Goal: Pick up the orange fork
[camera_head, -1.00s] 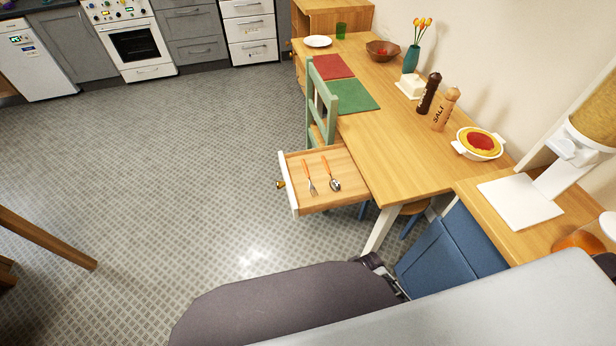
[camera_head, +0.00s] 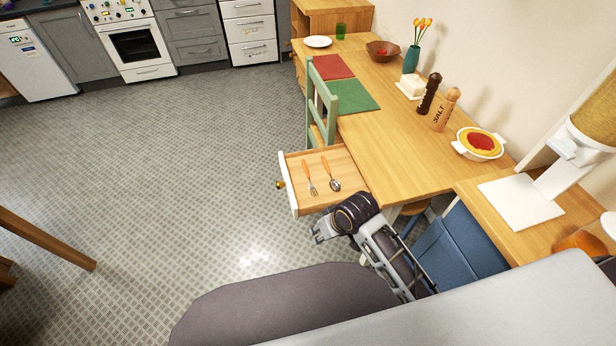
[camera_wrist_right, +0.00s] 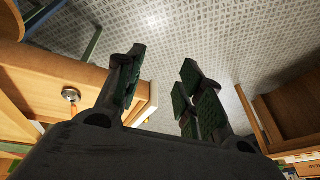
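The orange fork (camera_head: 307,174) has an orange handle and metal tines. It lies in the open wooden drawer (camera_head: 344,161) under the table, left of an orange-handled spoon (camera_head: 328,171). My right gripper (camera_head: 319,233) is outside the drawer, on its near side and apart from the fork. In the right wrist view its two dark fingers (camera_wrist_right: 163,85) are spread with nothing between them, and floor shows beyond. The fork cannot be made out in that view. My left gripper is not in view.
The drawer's white front (camera_head: 289,187) faces left. A green chair (camera_head: 322,110) stands just behind it. The wooden table (camera_head: 400,140) holds a pie dish (camera_head: 479,144), shakers and placemats. A blue cabinet (camera_head: 441,252) is right of my right arm. Open floor lies left.

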